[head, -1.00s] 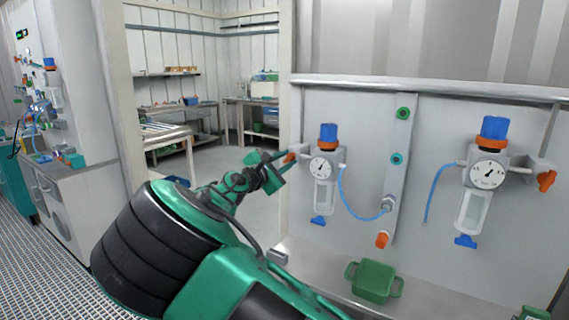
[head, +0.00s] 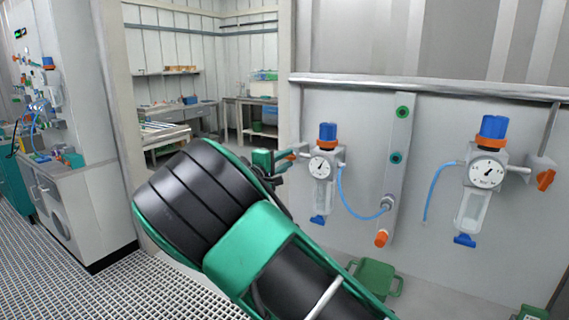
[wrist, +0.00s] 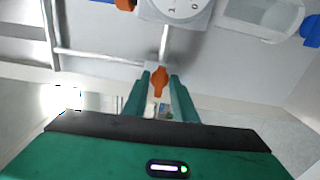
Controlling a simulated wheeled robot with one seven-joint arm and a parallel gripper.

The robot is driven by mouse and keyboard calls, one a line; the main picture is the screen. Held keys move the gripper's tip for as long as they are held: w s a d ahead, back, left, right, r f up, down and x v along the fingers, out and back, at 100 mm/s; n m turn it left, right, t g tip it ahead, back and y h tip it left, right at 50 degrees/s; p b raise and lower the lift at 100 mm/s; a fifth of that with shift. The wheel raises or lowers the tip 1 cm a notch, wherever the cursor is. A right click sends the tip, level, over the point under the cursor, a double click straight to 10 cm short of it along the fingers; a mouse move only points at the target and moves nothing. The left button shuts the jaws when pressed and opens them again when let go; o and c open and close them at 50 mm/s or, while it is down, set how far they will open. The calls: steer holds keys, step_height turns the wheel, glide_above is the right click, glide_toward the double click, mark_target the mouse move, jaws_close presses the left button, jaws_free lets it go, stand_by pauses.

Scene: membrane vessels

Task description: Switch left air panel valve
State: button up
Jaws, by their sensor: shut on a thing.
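The left air panel valve has an orange handle (head: 290,157) on the left side of the left regulator (head: 323,166). In the wrist view the orange handle (wrist: 159,82) sits between the two green fingers, pointing along them. My gripper (wrist: 160,86) is shut on this handle. In the head view my gripper (head: 272,160) is at the valve's left, and my arm hides part of the wrist behind it. The gauge (wrist: 181,8) is cut by the top edge of the wrist view.
A second regulator (head: 486,175) with its own orange valve (head: 545,180) hangs at the right. A blue hose (head: 352,203) runs from the left regulator to the panel strip. A green box (head: 374,278) lies below the panel.

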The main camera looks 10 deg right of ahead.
steer(key=shift+s+d+f+m, duration=0.1)
steer(key=shift+d+f+m, duration=0.05)
steer(key=shift+f+m, duration=0.15)
steer(key=o, duration=0.7)
steer(key=shift+r, duration=0.1)
steer(key=shift+s+a, duration=0.2)
steer(key=shift+a, duration=0.2)
steer(key=v, duration=0.9)
steer(key=shift+s+a, duration=0.2)
steer(key=shift+s, duration=0.1)
